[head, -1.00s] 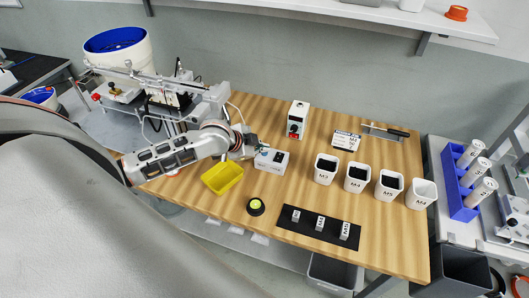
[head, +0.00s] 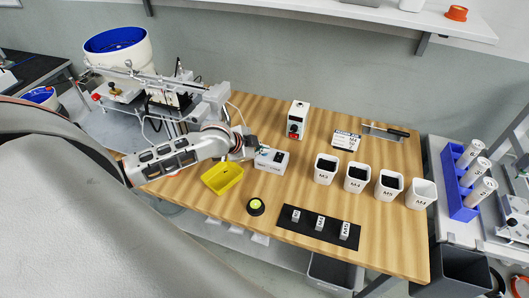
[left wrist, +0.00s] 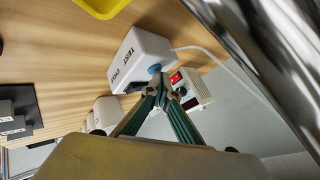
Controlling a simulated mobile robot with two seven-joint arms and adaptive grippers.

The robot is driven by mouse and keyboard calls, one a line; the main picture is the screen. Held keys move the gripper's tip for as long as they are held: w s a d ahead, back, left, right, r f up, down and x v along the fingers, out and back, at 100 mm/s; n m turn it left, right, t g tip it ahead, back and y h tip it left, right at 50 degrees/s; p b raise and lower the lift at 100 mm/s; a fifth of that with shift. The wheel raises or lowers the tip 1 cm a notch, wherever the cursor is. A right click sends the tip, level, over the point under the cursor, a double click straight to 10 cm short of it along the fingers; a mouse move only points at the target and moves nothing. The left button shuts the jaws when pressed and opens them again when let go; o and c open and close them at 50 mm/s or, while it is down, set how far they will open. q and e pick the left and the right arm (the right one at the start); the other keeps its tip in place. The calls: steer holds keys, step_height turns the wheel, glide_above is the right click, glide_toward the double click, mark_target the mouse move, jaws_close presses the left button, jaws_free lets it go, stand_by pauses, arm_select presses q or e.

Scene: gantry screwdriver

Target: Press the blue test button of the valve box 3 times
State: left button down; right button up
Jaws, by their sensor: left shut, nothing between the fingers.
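The valve box (head: 271,161) is a small white box on the wooden table, right of the yellow tray. In the left wrist view the valve box (left wrist: 138,54) shows its TEST lettering and the blue test button (left wrist: 155,69), partly covered by my fingertips. My left gripper (head: 257,148) is at the box's back left top in the head view. In the left wrist view my left gripper (left wrist: 165,84) is shut and empty, its tips right at the button. I cannot tell whether they touch or press it. My right gripper is not in view.
A yellow tray (head: 210,185) lies left of the valve box. A white box with a red switch (head: 297,119) stands behind it. White labelled cups (head: 326,169) stand to the right. A black-and-yellow round button (head: 256,206) and a black mat (head: 300,229) lie in front.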

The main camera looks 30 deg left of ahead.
arm_select(q)
steer(key=shift+r, duration=0.85)
steer(key=shift+r, duration=2.5)
